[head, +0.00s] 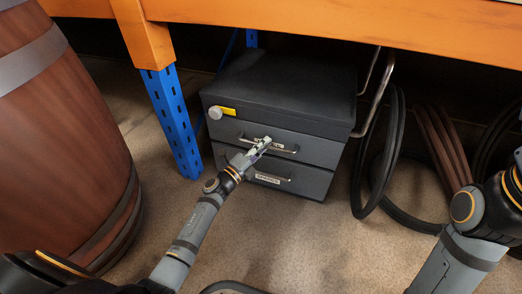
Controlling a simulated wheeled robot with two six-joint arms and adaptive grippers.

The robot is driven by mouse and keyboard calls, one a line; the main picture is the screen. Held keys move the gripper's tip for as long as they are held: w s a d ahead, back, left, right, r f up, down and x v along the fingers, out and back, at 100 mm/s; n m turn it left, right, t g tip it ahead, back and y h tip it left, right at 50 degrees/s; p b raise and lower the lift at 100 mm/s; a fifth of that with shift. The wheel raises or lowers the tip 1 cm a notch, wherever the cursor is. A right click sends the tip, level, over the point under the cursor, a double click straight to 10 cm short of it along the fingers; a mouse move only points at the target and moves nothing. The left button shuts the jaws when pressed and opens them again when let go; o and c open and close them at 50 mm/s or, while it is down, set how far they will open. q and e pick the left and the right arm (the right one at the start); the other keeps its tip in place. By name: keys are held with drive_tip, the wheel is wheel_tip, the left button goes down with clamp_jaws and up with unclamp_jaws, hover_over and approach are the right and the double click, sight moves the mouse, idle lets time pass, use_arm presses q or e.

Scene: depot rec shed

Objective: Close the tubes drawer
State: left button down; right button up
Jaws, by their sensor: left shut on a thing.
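A dark grey cabinet (285,85) with two drawers stands on the floor under the orange shelf beam. The upper drawer (315,152) has a thin metal bar handle and a pale label that my gripper partly covers, so I cannot read it. The lower drawer (310,184) has a similar handle and a label too small to read surely. Both fronts look about flush with the cabinet; a small gap is hard to judge. My left gripper (262,144) is shut on the upper drawer's handle. My right arm shows at the right edge, its gripper out of view.
A large wooden barrel (70,150) stands at the left. A blue perforated post (172,115) rises beside the cabinet's left side. Black hoops (386,150) and brown hoops (440,150) hang at the right. A yellow tag and round knob sit on the cabinet's upper left front.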

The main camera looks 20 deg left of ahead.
use_arm(q)
drive_tip(key=shift+w, duration=0.2)
drive_tip(key=c, duration=1.7)
unclamp_jaws()
drive_tip(key=shift+o, duration=0.2)
drive_tip(key=v, duration=1.2)
drive_tip(key=shift+a, duration=0.1)
